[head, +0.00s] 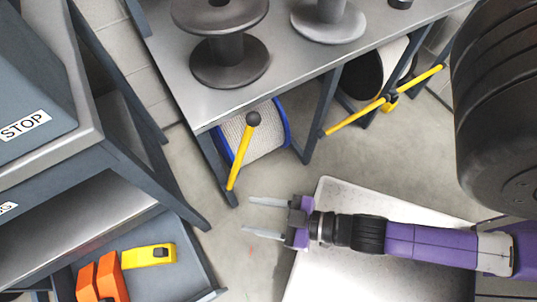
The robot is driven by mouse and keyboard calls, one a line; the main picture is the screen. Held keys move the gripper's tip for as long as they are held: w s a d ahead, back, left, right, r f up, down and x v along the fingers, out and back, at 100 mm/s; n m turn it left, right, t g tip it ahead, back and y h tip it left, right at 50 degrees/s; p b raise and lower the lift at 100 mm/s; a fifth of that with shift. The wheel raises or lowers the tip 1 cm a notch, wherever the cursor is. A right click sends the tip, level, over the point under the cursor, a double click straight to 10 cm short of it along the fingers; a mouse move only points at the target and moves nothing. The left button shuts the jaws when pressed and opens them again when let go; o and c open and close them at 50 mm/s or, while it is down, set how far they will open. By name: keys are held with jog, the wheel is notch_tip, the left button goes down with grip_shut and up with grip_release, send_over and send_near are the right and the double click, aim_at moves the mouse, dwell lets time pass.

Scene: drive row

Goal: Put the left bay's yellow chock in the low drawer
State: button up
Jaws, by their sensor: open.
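My gripper (248,217) is in the middle of the head view, low over the floor and pointing left. Its two pale fingers are apart, with nothing between them. The left bay under the bench holds a reel (262,135) with a blue rim and pale winding. A yellow bar (240,160) with a dark ball end stands in front of that reel, up and left of my gripper. I make out no separate yellow chock in this bay. The low drawer (196,250) is open at the lower left. A yellow block (134,258) with a dark inset lies in it beside orange pieces (103,280).
The steel bench (290,62) carries a dark spool (222,45) and a grey spool (327,22). In the right bay, a black drum (360,75) sits behind yellow bars (352,118). A cabinet leg (160,180) stands above the drawer. Floor (240,262) lies clear between drawer and gripper.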

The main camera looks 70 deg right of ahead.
jog(key=s+d+r+h, duration=0.1)
jog(key=s+r, duration=0.1)
jog(key=r, duration=0.4)
jog(key=s+d+r+m, duration=0.1)
jog(key=s+d+r, duration=0.1)
jog(key=r, duration=0.4)
jog(key=shift+s+d+r+h, duration=0.2)
jog(key=shift+s+r+h, duration=0.1)
jog(key=shift+r+h, duration=0.1)
